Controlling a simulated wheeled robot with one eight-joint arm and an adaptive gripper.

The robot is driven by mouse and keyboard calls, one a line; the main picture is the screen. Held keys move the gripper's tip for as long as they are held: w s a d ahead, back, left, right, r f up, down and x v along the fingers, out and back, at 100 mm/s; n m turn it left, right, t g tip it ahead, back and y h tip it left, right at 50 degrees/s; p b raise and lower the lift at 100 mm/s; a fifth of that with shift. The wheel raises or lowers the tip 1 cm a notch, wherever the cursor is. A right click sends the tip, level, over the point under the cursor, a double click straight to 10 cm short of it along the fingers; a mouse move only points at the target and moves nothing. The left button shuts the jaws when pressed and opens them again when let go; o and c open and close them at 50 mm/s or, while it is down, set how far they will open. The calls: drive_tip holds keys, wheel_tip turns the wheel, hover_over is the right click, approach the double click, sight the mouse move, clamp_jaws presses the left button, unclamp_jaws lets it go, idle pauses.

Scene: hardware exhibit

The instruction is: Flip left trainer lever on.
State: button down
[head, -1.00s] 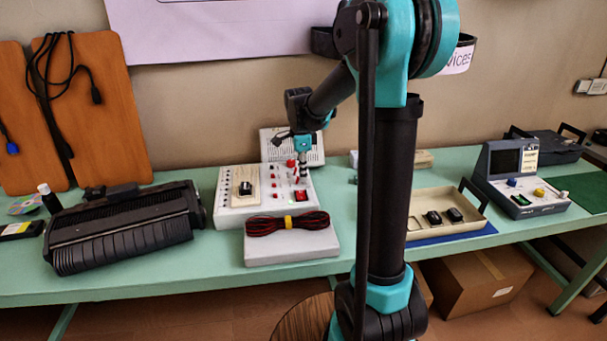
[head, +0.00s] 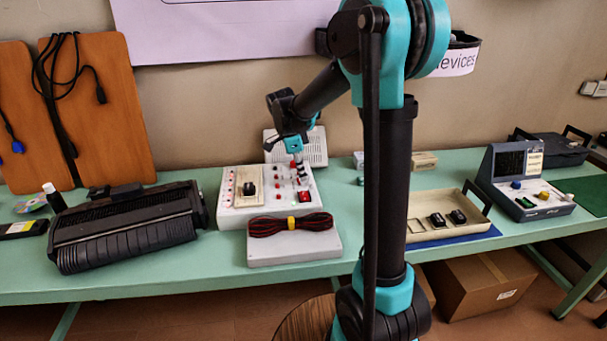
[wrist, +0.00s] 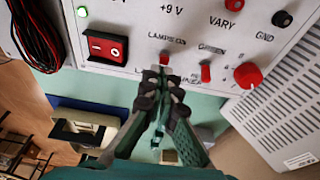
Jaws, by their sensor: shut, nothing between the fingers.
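The trainer (head: 226,217) is a white panel box with red knobs and a black lever block, on the green bench. In the wrist view its panel (wrist: 190,22) shows two small red levers side by side. The left lever (wrist: 164,59) is under a partly readable "LAMPS ON" label; the right lever (wrist: 206,72) is under "GREEN". My gripper (wrist: 160,76) is shut and empty, its tips right at the left lever's lower end; I cannot tell whether they touch. The lever's tilt is unclear. In the head view my gripper (head: 299,170) is over the trainer's right part.
A red rocker switch (wrist: 105,47) is left of the levers, a round red knob (wrist: 248,75) right. A grey box with bundled cable (head: 293,247) stands in front of the trainer. A vented white box (head: 313,150) stands behind. A black roller device (head: 125,230) is left.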

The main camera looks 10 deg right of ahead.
drive_tip(key=shift+r, duration=0.1)
drive_tip(key=shift+r, duration=0.7)
